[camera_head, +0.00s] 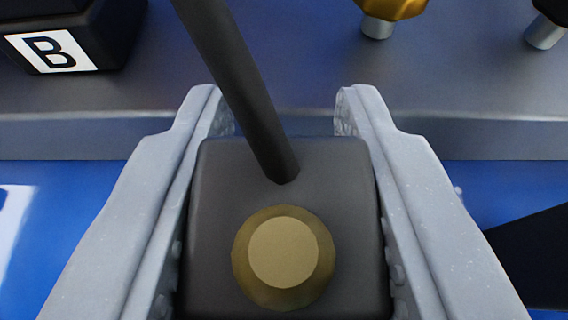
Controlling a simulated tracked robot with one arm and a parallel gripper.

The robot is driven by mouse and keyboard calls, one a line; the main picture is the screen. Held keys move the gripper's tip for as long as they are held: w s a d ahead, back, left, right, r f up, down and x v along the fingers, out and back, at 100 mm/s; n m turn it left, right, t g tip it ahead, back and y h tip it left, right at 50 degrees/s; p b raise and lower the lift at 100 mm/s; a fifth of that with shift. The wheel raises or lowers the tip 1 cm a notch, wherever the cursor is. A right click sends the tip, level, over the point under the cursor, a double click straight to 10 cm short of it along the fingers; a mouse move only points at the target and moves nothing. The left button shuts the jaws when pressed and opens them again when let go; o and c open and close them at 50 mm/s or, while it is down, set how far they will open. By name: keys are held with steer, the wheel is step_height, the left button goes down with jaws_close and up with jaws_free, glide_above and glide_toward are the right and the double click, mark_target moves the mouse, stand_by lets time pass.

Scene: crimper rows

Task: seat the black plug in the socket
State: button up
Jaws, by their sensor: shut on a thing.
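A dark block-shaped black plug (225,180) with a round brass-coloured end (284,252) sits between the fingers of my gripper (287,110). My gripper is shut on it, with the pale grey fingers against its left and right sides. A dark rod or cable (237,85) runs from the plug's top face up and to the left, out of the picture. I cannot make out a socket in this view.
A grey panel (290,65) lies beyond the fingertips. It bears a black block marked B (50,50) at upper left, a gold fitting (395,8) and a black fitting (548,25) at upper right. A blue surface (85,190) shows below its front edge.

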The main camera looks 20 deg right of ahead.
steer(key=shift+f, duration=0.8)
steer(key=o, duration=1)
steer(key=shift+f, duration=0.1)
steer(key=b+v, duration=0.2)
steer(key=v, duration=1)
steer(key=shift+r, duration=0.25)
